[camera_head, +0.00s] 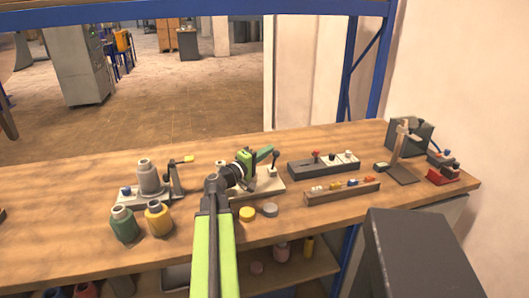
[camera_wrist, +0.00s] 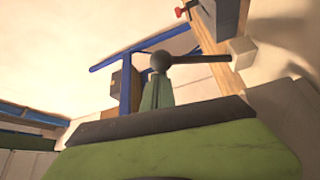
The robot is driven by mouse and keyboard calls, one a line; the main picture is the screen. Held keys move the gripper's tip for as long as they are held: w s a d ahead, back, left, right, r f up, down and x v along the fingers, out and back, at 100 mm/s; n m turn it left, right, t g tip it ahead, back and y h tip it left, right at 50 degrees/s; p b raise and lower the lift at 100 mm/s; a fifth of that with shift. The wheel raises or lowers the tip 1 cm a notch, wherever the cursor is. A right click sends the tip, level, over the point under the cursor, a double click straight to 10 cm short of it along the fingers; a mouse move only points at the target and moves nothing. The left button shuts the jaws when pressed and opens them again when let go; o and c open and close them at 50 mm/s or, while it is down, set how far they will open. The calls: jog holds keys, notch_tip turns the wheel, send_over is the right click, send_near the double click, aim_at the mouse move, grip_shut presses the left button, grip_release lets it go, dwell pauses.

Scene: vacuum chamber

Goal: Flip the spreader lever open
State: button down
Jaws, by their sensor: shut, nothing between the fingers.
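A dark lever with a round ball knob (camera_wrist: 160,60) runs sideways from a pale block (camera_wrist: 243,50) in the wrist view. The block also shows in the head view (camera_head: 272,172), on a pale base plate (camera_head: 268,188) at the middle of the bench. My gripper (camera_head: 268,151) is over this fixture, its fingers pointing right towards the lever. In the wrist view my fingertips (camera_wrist: 156,82) are together, just below the ball knob. I cannot tell whether they touch it. My wrist hides part of the fixture.
Left is a grey fixture (camera_head: 150,180) with a yellow-tipped lever (camera_head: 187,159), and green (camera_head: 124,224) and yellow (camera_head: 157,218) bottles. Right are a dark switch box (camera_head: 318,166), a wooden rack (camera_head: 342,193) and a stand (camera_head: 402,165). Two discs (camera_head: 247,214) lie in front.

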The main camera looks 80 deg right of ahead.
jog(key=shift+s+a+f, duration=0.1)
jog(key=shift+s+a, duration=0.05)
jog(key=shift+s, duration=0.15)
